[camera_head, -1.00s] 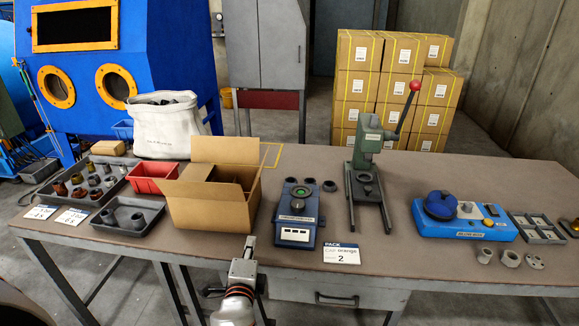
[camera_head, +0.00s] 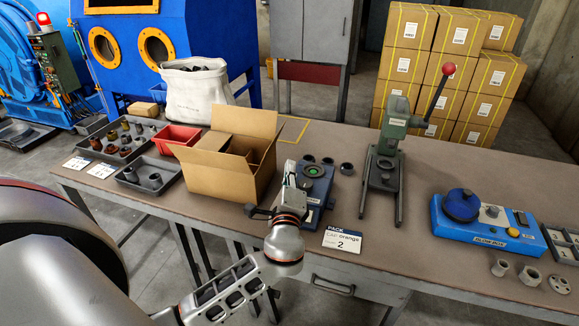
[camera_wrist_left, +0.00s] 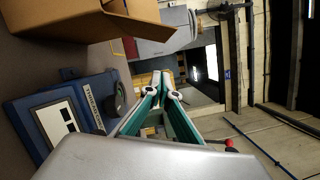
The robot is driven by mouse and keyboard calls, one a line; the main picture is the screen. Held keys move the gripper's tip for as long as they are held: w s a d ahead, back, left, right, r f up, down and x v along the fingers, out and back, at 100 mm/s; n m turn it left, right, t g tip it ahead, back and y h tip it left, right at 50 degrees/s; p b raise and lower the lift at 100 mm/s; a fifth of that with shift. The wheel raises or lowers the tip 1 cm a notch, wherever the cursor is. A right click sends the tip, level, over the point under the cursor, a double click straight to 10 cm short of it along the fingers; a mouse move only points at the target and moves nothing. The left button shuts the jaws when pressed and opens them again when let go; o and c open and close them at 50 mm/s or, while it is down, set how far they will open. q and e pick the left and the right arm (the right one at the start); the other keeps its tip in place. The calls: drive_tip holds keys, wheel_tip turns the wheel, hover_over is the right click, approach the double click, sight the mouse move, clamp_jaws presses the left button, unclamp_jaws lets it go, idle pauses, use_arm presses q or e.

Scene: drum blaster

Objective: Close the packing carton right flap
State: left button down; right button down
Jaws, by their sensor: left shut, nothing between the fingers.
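The open packing carton (camera_head: 222,178) stands on the workbench in the head view. I cannot clearly make out the right flap. My left gripper (camera_head: 293,176) is just right of the carton's front right corner, pointing away from me, apart from the carton in the picture. In the left wrist view its fingers (camera_wrist_left: 158,88) are closed together and empty. The carton (camera_wrist_left: 55,22) also shows there, at upper left. My right gripper is out of view.
A blue device (camera_head: 316,187) lies right beside and partly behind my left gripper. A green press (camera_head: 385,150) stands further right. A red bin (camera_head: 181,137) and grey trays (camera_head: 150,182) are left of the carton. A "PACK" card (camera_head: 342,241) lies at the front edge.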

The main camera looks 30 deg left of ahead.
use_arm(q)
drive_tip(key=w+a+r+p, duration=0.1)
drive_tip(key=w+a+r, duration=0.1)
drive_tip(key=w+a, duration=0.3)
drive_tip(key=shift+w+a+p, duration=0.25)
drive_tip(key=shift+a+p, duration=0.1)
drive_tip(key=shift+a, duration=0.65)
drive_tip(key=shift+w, duration=0.1)
